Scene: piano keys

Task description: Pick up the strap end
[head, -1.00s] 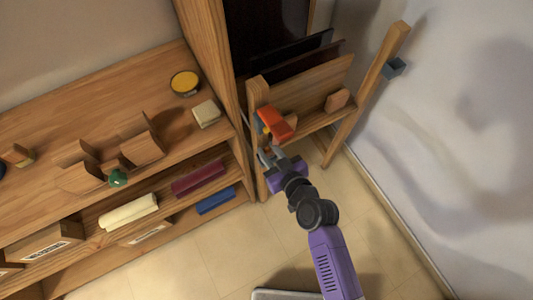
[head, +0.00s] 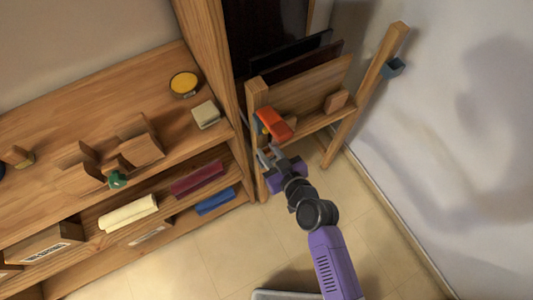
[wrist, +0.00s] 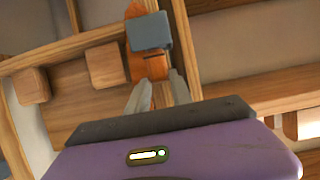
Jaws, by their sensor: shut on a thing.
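An orange-red strap (head: 275,124) hangs over the wooden rail at the left post of the rack in the head view. In the wrist view the orange strap (wrist: 142,66) runs down from the top, partly covered by a blue-grey block (wrist: 149,31). My gripper (head: 267,153) is just below the strap in the head view. In the wrist view my gripper (wrist: 160,80) has its two grey fingers at the strap's near end, shut on it. The exact contact is small and partly hidden.
A shelf unit (head: 60,130) with rolled cloths and small items stands left. Tiled floor (head: 225,260) is open in front.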

